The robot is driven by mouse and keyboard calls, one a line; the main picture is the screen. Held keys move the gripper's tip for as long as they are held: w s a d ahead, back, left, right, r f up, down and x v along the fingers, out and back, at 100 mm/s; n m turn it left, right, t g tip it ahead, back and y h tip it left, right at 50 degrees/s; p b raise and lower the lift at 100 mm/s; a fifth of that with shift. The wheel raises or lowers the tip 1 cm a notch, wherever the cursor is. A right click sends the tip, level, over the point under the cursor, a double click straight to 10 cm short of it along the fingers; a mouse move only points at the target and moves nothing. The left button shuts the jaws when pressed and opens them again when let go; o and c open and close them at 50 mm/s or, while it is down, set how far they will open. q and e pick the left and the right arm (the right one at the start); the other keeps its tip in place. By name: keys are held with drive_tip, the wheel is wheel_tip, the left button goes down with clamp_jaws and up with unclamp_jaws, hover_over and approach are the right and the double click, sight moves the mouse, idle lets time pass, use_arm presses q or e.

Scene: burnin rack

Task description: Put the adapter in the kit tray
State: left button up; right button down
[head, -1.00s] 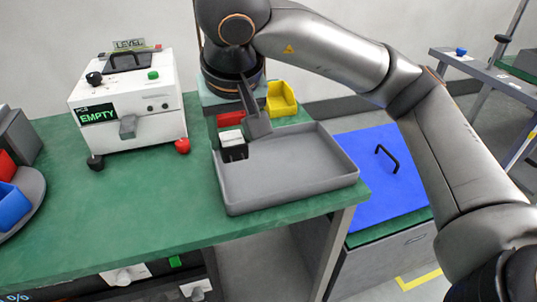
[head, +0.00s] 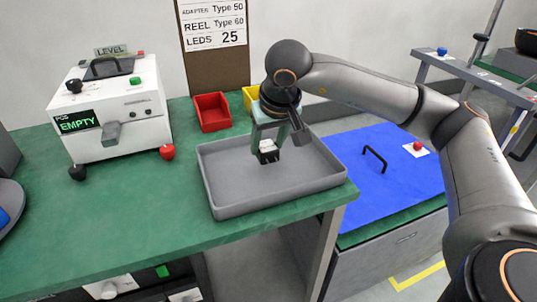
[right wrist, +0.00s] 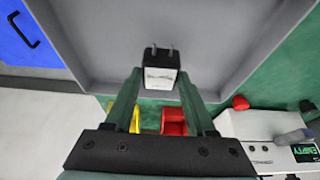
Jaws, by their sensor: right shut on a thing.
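The adapter (head: 268,153) is a small white and black block. It also shows in the right wrist view (right wrist: 160,76), with two metal prongs pointing away from my gripper. My right gripper (head: 269,144) is shut on it and holds it over the grey kit tray (head: 333,183). Both fingers flank the adapter in the right wrist view. I cannot tell how far it is above the tray floor. The tray is otherwise empty where I can see it. My left gripper is not in view.
A red bin (head: 212,112) and a yellow bin (head: 250,97) stand behind the tray. A white tester (head: 115,110) reading EMPTY, with red and black knobs, stands on the left. The green table (head: 130,215) is clear in front. A blue lid (head: 390,190) with a handle lies to the right.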

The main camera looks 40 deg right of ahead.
sight(270, 149)
wheel_tip(270, 149, down, 3)
drive_tip(key=shift+d+r, duration=0.1)
drive_tip(key=shift+d, duration=0.05)
drive_tip(key=shift+f, duration=0.25)
drive_tip(key=shift+f+b, duration=0.2)
drive_tip(key=shift+b, duration=0.2)
drive_tip(key=shift+c, duration=1.2)
unclamp_jaws()
drive_tip(key=shift+r, duration=0.1)
drive_tip(key=shift+r, duration=0.2)
drive_tip(key=p+v, duration=0.2)
drive_tip(key=v, duration=1)
